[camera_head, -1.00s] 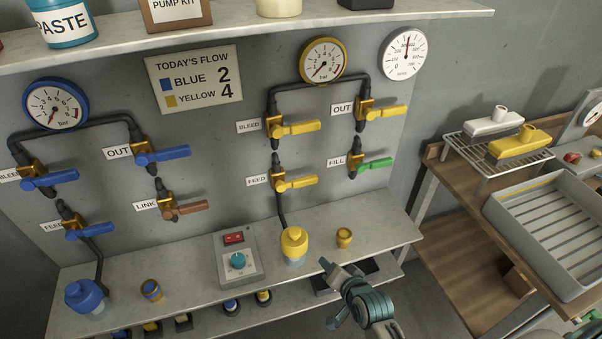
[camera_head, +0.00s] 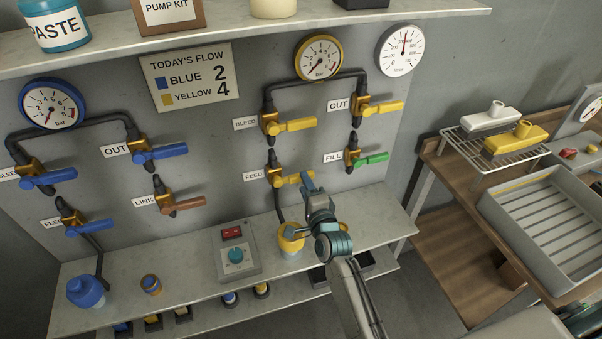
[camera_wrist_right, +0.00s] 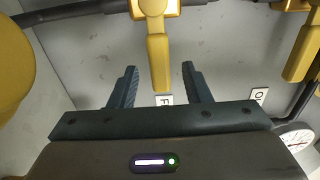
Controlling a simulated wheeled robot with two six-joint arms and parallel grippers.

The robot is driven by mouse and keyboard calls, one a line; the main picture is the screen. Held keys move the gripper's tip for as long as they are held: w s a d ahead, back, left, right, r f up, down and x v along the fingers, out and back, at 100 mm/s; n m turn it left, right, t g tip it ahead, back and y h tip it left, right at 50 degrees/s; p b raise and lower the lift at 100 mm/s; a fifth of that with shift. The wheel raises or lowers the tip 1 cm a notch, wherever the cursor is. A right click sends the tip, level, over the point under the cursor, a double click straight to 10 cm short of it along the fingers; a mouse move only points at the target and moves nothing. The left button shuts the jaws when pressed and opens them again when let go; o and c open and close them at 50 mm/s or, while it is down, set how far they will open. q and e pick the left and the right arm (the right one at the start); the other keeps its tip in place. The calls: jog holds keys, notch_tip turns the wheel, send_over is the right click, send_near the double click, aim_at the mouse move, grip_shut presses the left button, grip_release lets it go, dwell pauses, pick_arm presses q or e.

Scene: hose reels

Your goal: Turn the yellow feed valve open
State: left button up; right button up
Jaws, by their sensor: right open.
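The yellow feed valve (camera_head: 285,179) is on the wall panel beside the FEED label (camera_head: 253,175), below the yellow bleed valve (camera_head: 287,126). Its yellow handle points right, across the pipe. My right gripper (camera_head: 307,180) is at the handle's outer end in the head view. In the right wrist view the feed handle (camera_wrist_right: 158,62) reaches down between the two open fingers (camera_wrist_right: 158,88), apart from both. The fingers hold nothing. My left gripper is not in view.
The yellow out valve (camera_head: 378,107) and green fill valve (camera_head: 368,160) are to the right.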

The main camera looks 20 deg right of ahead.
jog(key=shift+w+p, duration=0.3)
jog(key=shift+w, duration=1.8)
jog(key=shift+a, duration=0.1)
grip_shut()
